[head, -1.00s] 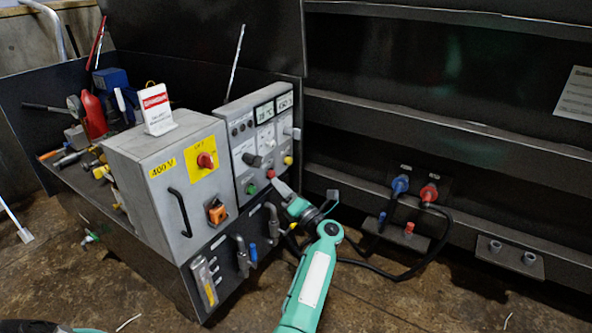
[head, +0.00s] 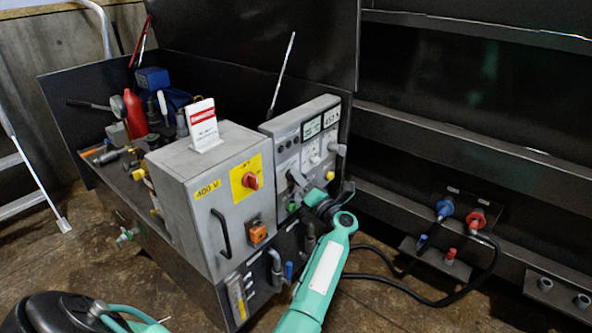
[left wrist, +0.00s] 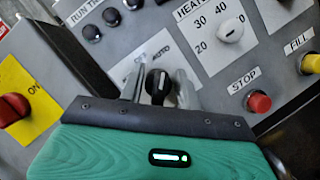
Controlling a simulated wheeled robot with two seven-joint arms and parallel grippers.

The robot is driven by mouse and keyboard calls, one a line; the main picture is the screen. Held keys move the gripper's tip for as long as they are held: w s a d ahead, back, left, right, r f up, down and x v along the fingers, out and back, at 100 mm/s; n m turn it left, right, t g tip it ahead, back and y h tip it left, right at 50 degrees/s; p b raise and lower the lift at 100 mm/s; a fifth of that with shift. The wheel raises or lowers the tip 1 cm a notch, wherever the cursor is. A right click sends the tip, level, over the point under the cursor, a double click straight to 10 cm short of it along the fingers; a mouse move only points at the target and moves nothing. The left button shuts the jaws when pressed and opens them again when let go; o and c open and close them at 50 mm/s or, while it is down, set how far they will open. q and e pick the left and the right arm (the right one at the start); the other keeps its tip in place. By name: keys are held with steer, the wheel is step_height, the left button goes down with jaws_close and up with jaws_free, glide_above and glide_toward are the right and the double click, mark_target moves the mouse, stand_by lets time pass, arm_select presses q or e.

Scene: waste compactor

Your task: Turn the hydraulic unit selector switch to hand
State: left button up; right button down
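The hydraulic unit selector switch is a black knob with a light mark, seen in the left wrist view (left wrist: 158,82) on the grey control panel (head: 331,118). A label partly hidden behind my fingers ends in what looks like "AUTO"; "HAND" cannot be read. My left gripper (head: 296,180) is at the panel's lower part in the head view. In the left wrist view its two grey fingers (left wrist: 159,88) stand open on either side of the knob, with small gaps; contact cannot be told. My right gripper is not in view.
A heating dial (left wrist: 230,30), a red stop button (left wrist: 259,102) and a yellow fill button (left wrist: 310,64) lie right of the switch. A grey 400 V box (head: 205,240) with a red rotary switch (head: 250,181) stands left of the panel. Black cables lie on the right.

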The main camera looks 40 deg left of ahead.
arm_select(q)
steer(key=shift+w+a+r, duration=0.2)
steer(key=shift+a, duration=0.3)
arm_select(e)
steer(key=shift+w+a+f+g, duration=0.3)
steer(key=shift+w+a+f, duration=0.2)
arm_select(q)
steer(key=shift+c, duration=0.4)
